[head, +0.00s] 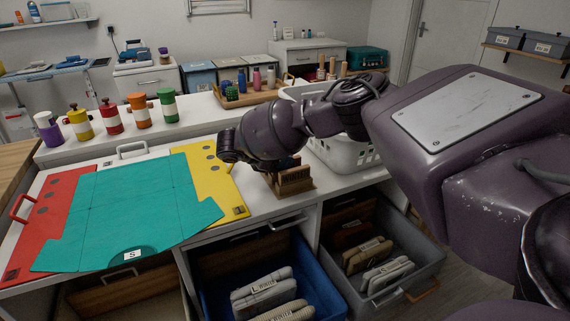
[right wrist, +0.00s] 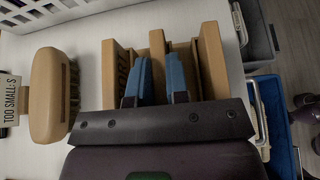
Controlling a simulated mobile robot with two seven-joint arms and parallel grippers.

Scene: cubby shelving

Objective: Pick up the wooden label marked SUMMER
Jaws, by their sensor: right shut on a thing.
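My right gripper (head: 287,163) points down over a small wooden rack (head: 294,186) on the white counter. In the right wrist view its two blue-padded fingers (right wrist: 160,80) are closed on the sides of an upright wooden label (right wrist: 157,62). The label stands among other upright wooden pieces of the rack (right wrist: 211,62). No lettering on the held label can be read, so I cannot tell whether it says SUMMER. The label's lower part is hidden by the gripper. My left gripper is not in view.
A white basket (head: 345,153) is behind my right arm. A teal folding board (head: 130,215) covers the left counter. Open blue (head: 215,300) and grey (head: 425,262) drawers hold folded items below.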

